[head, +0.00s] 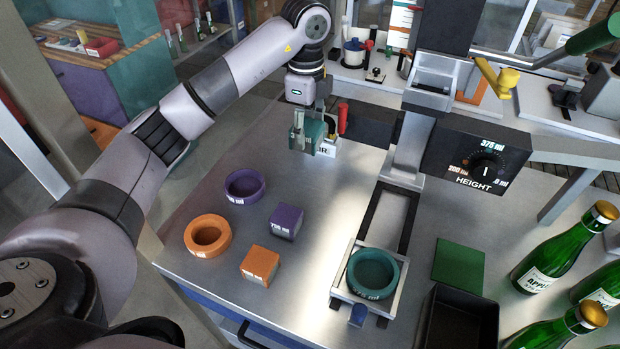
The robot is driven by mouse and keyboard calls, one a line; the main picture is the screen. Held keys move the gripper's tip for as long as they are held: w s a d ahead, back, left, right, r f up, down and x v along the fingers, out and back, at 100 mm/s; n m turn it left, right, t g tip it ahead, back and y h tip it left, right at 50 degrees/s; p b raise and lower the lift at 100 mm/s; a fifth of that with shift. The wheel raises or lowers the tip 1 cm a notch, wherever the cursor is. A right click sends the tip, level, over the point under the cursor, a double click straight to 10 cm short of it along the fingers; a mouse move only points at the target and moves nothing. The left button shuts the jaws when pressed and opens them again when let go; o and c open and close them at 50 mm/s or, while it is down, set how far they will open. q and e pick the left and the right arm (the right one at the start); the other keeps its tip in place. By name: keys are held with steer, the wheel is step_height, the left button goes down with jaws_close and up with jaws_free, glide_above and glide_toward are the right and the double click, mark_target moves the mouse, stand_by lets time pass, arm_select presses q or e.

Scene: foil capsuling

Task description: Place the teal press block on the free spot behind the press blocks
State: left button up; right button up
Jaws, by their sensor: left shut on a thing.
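My left gripper (312,138) is shut on the teal press block (314,131) and holds it above the far part of the steel table (330,190). The purple press block (286,221) and the orange press block (260,266) stand on the table, nearer than the gripper and to its left. Bare table lies behind the purple block. The fingers hide part of the teal block. A white label and a red object (343,118) show close beside the gripper. My right gripper is out of view.
Purple (231,192) and orange (191,242) rings lie left of the blocks. A teal ring (390,288) sits in the press seat. The press's HEIGHT dial box (452,160) overhangs the right. A green square (459,261), black bin (426,320) and green bottles (555,255) are right.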

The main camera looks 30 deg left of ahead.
arm_select(q)
step_height(320, 180, down, 12)
steer(key=shift+w+r+p, duration=0.1)
steer(key=shift+p, duration=0.9)
step_height(320, 180, down, 4)
steer(key=shift+r+p, duration=0.25)
steer(key=shift+p, duration=0.3)
steer(key=shift+f, duration=0.35)
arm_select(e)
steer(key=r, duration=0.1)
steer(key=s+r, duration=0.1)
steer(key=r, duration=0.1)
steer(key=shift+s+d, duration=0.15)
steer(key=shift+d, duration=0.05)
arm_select(q)
steer(key=shift+f, duration=0.15)
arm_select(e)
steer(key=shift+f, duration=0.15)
arm_select(q)
steer(key=o, duration=1.3)
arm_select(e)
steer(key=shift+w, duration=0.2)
